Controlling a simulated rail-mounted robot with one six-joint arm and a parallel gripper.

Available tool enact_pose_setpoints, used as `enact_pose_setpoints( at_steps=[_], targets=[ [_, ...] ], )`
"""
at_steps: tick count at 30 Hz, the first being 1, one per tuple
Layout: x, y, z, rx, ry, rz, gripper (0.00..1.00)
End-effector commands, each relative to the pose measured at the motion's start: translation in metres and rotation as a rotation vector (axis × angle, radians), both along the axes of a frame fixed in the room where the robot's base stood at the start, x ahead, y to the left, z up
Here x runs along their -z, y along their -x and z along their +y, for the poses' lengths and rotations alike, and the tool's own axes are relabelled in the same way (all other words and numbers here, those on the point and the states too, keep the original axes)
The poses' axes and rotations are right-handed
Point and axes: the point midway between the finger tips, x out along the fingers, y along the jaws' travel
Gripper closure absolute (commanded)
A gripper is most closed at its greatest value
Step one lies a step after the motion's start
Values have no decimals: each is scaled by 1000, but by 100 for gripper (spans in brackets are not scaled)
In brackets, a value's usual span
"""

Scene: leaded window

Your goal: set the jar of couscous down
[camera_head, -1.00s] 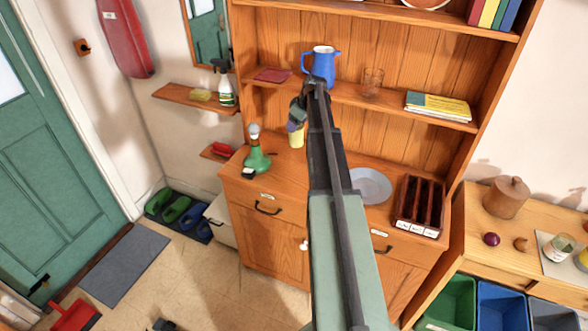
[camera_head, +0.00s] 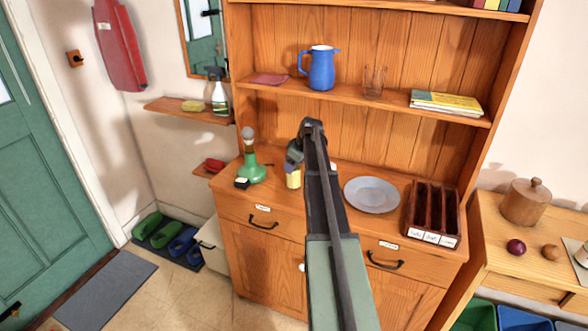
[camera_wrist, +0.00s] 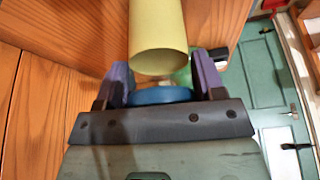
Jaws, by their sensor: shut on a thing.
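In the wrist view the jar (camera_wrist: 158,35) stands out between the purple fingers of my gripper (camera_wrist: 163,75). Whether its base touches the worktop (camera_head: 325,196) I cannot tell.
A grey plate (camera_head: 372,194) and a dark divided rack (camera_head: 433,211) are to the right. A blue jug (camera_head: 320,69) and a glass (camera_head: 374,80) stand on the shelf above.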

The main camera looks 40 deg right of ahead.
Motion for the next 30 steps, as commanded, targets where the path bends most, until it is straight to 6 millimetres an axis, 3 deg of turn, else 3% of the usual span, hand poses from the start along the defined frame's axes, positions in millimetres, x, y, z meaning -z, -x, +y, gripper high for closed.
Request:
enact_pose_setpoints(
  at_steps=[5,6,10,20,23,30],
  targets=[
    [4,0,0,0,0,0,74],
    [3,0,0,0,0,0,31],
    [2,0,0,0,0,0,12],
    [-3,0,0,0,0,0,12],
    [-16,4,-1,1,0,0,12],
    [-75,24,-7,0,1,0,12]
  ],
)
